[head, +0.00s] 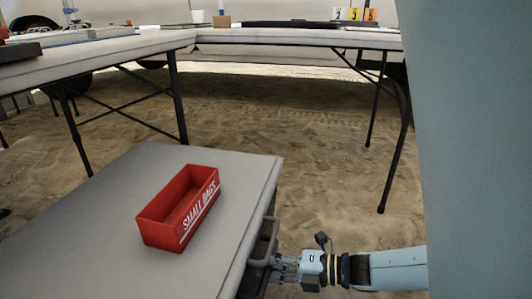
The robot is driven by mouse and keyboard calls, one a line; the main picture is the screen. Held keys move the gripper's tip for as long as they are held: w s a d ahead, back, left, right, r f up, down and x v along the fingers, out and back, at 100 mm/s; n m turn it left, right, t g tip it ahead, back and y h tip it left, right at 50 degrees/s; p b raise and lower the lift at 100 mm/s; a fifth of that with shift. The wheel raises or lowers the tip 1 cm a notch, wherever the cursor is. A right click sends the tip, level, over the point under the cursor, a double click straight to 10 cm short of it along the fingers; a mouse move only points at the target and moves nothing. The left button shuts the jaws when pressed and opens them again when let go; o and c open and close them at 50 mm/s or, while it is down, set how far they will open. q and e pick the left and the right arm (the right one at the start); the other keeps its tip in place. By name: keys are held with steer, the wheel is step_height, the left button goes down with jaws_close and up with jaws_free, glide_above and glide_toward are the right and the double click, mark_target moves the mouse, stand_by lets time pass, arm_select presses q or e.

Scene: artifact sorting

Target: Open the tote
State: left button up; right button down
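A grey, flat-topped case that looks like the tote (105,215) fills the lower left of the head view, its top closed. A dark handle or latch (264,243) sticks out from its right side. My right gripper (273,266) is beside that side, just below the top edge, with its fingers pointing left at the handle. Its fingertips are partly lost against the dark parts, so contact and finger opening are unclear. My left gripper is not in view.
A red open bin marked "SMALL BAGS" (182,207) stands empty on the grey top. Behind are folding tables (270,37) with thin legs, holding a small box (222,21) and numbered cards (355,14). Sandy ground (310,150) between them is clear.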

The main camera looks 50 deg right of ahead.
steer(key=c, duration=1.3)
jaws_free()
steer(key=shift+s, duration=0.1)
steer(key=v, duration=1.2)
steer(key=shift+d, duration=0.1)
